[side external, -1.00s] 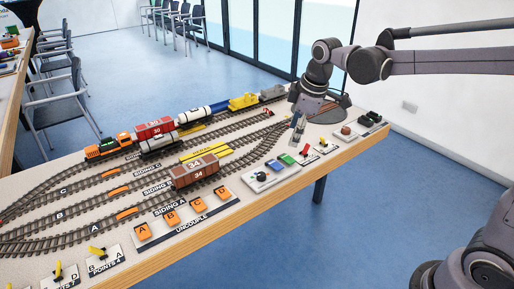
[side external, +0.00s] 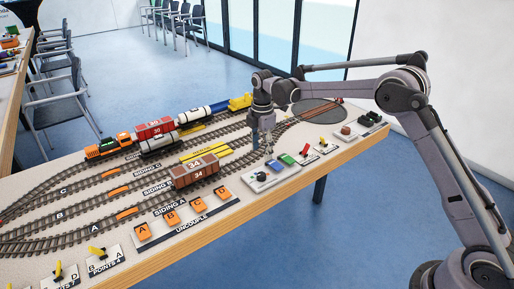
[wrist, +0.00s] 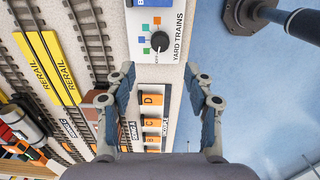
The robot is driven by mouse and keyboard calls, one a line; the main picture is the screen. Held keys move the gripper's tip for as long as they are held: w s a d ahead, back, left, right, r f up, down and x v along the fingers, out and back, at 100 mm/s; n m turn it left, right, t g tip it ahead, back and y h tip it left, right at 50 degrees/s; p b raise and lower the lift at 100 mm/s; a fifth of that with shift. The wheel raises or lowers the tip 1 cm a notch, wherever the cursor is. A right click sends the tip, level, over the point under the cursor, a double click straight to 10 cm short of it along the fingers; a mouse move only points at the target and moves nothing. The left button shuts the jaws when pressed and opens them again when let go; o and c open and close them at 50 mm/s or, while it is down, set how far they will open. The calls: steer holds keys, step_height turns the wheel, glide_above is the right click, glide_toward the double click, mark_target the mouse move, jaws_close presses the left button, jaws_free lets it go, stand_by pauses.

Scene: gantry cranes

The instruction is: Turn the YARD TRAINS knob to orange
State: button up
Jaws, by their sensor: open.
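The YARD TRAINS knob (wrist: 159,41) is a dark round dial on a white panel (wrist: 171,75) in the wrist view. Small coloured squares surround it, with an orange square (wrist: 157,20) at its upper edge. Its pointer setting is too small to tell. In the side external view the knob (side external: 261,176) is a small dark dial on the panel near the table's front edge. My gripper (wrist: 159,72) is open and empty. Its fingers point down above the table, apart from the knob, which appears just beyond the gap between the fingertips.
Blue (side external: 274,166) and green (side external: 287,160) blocks sit right of the knob. The UNCOUPLE panel (side external: 187,222) with orange buttons is to its left. A brown wagon (side external: 194,172) marked 34 stands on the nearby track. Red and yellow levers (side external: 322,140) stand farther right.

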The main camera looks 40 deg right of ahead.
mark_target(261, 174)
step_height(261, 174, down, 10)
steer(key=shift+f, duration=0.1)
stand_by(0.4)
jaws_close()
